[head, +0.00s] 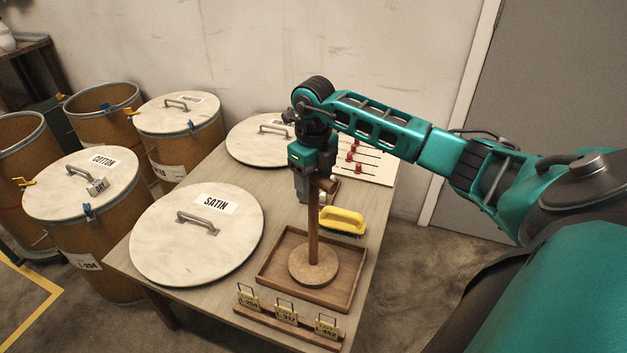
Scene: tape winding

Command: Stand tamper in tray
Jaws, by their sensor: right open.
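The wooden tamper (314,264), a round disc base with a tall thin handle, stands upright in the brown wooden tray (277,255) on the table. Its base appears to rest on the tray's floor, near the middle. My right gripper (306,193) is open at the upper end of the handle, pointing down. The top of the handle is partly hidden by the gripper, and I cannot tell whether the fingers touch it. My left gripper is not in view.
A yellow-handled brush (342,220) lies just behind the tray. A rack of numbered tags (286,313) is along the front edge. A round SATIN lid (180,250) lies to the left. Lidded drums (95,230) stand on the floor further left.

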